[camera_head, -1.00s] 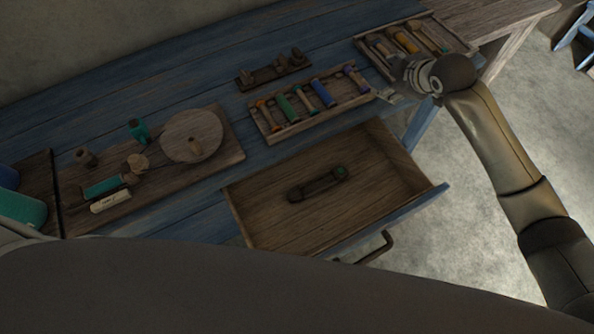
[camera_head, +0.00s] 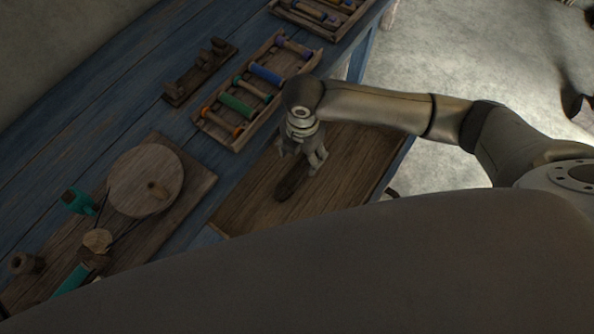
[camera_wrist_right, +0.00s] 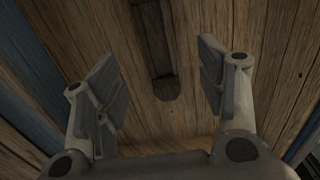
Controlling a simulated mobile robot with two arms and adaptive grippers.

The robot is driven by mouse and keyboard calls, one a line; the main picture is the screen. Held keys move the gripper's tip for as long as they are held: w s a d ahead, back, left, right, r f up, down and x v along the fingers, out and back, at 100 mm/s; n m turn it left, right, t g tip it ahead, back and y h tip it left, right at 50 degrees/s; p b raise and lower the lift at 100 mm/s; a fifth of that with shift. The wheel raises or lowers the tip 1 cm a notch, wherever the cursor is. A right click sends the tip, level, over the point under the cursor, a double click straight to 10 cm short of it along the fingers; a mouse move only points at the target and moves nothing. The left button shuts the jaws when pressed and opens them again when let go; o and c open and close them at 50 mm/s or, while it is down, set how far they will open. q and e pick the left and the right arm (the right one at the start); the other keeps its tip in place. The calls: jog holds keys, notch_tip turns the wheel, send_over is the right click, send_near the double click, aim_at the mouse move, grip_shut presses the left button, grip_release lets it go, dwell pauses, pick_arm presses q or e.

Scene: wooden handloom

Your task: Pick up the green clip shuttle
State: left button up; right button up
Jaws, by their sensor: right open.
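In the right wrist view the shuttle (camera_wrist_right: 155,45) runs from the top edge to a rounded end, between and beyond the fingers. My right gripper (camera_head: 301,163) points down over the drawer, its fingers apart and empty; the right wrist view also shows the gripper (camera_wrist_right: 158,72). The shuttle is not gripped. My left gripper is not in view.
A tray of coloured spools (camera_head: 258,92) stands on the blue table behind the drawer. A round wooden disc (camera_head: 140,178) sits on a board at left. A small peg rack (camera_head: 200,72) and another spool tray (camera_head: 318,18) are farther back.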

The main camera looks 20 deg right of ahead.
aim_at(301, 170)
jog(key=f, duration=0.8)
jog(key=shift+w+f, duration=0.15)
jog(key=shift+w, duration=0.1)
jog(key=c, duration=1.2)
